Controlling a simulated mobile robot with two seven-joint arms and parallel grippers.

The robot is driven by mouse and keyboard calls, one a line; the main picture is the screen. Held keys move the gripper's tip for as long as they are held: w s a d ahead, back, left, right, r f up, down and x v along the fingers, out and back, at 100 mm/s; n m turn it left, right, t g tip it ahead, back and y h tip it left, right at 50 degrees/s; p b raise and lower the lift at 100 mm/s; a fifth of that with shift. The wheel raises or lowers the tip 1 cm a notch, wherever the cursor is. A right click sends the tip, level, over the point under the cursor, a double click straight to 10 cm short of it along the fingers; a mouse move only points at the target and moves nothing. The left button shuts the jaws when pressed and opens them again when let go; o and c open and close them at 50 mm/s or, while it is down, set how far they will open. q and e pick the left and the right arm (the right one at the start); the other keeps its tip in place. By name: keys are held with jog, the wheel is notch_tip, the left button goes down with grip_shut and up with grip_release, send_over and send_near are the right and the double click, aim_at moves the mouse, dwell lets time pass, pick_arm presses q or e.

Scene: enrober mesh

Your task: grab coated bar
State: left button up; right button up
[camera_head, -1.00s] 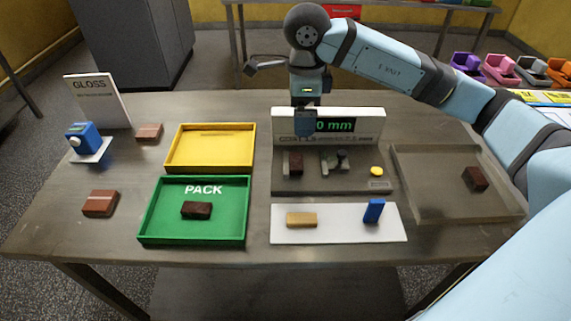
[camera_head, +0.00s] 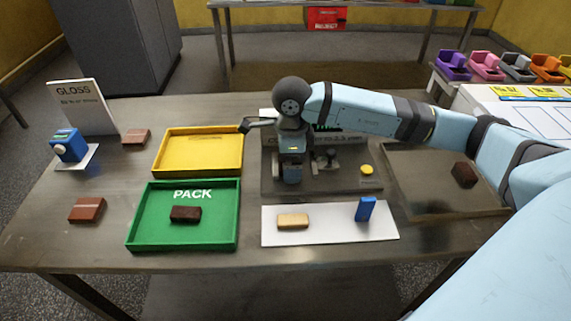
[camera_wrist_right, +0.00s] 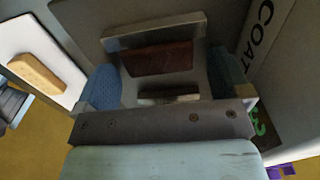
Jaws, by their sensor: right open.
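A dark brown coated bar (camera_wrist_right: 155,60) lies in a grey holder on the gauge station (camera_head: 345,180), between my right gripper's two blue fingers in the right wrist view. In the head view my right gripper (camera_head: 290,180) points down over the left part of the station and hides this bar. The right gripper also shows in the right wrist view (camera_wrist_right: 164,82), open, with a gap between each finger and the bar. Another dark bar (camera_head: 185,214) lies in the green PACK tray (camera_head: 135,236). A third (camera_head: 464,174) lies in the grey tray (camera_head: 415,205) at right. My left gripper is not in view.
A white mat (camera_head: 330,230) holds a tan bar (camera_head: 293,221) and a blue block (camera_head: 365,208). The yellow tray (camera_head: 162,165) is empty. At left stand two reddish-brown bars (camera_head: 87,210), a blue device (camera_head: 68,145) and a GLOSS sign (camera_head: 84,105). The station has a yellow button (camera_head: 366,169).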

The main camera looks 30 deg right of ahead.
jog(key=c, duration=0.8)
